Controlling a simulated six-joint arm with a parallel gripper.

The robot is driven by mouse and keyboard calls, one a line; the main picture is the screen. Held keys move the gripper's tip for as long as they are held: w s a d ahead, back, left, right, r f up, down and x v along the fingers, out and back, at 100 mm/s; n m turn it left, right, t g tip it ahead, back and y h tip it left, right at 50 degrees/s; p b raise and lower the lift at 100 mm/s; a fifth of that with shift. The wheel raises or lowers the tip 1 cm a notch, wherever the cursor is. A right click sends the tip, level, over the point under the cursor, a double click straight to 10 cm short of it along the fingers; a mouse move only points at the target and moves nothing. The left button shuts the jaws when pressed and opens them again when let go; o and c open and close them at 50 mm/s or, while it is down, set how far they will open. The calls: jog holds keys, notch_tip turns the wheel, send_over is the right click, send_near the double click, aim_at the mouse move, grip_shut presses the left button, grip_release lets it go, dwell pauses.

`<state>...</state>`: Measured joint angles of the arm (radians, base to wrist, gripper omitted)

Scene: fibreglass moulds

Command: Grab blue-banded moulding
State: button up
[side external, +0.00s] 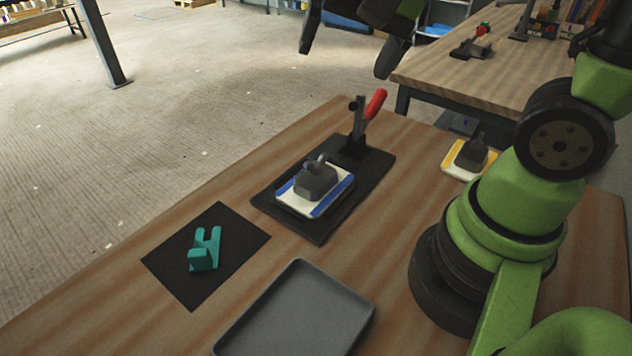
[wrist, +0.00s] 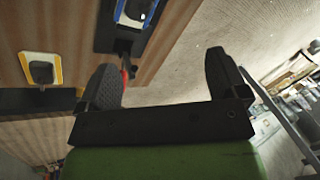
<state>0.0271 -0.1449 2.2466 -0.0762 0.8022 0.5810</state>
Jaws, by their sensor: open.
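The blue-banded moulding (side external: 315,188) is a white plate with blue bands and a grey raised block on top. It rests on a black fixture board (side external: 275,208) with a red-handled clamp (side external: 368,115) at its far end. In the wrist view the moulding (wrist: 134,12) is at the top, partly cut off by the frame edge. My gripper (side external: 350,55) is open and empty, high above the far edge of the table and away from the moulding. Its two fingers (wrist: 162,82) stand wide apart in the wrist view.
A yellow-banded moulding (side external: 468,158) sits to the right, near my arm; it also shows in the wrist view (wrist: 41,70). A grey tray (side external: 295,315) lies in front. A teal part (side external: 205,248) lies on a black mat (side external: 180,268) at left. A second table (side external: 480,75) stands behind.

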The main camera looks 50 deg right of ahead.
aim_at(316, 163)
jog(key=w+d+f+m+g, duration=0.1)
jog(key=w+f+m, duration=0.1)
jog(key=f, duration=0.4)
jog(key=w+f+m+g, duration=0.1)
jog(key=w+f+m, duration=0.1)
jog(key=f, duration=0.4)
jog(key=w+d+f+m+g, duration=0.1)
jog(key=w+f+m+g, duration=0.1)
jog(key=f, duration=0.4)
jog(key=shift+w+d+f+m+h, duration=0.4)
jog(key=shift+w+m, duration=0.15)
jog(key=shift+m, duration=0.25)
jog(key=shift+s+f, duration=0.15)
jog(key=shift+f, duration=2.95)
jog(key=shift+c, duration=0.4)
jog(key=c, duration=1.1)
jog(key=shift+r, duration=0.1)
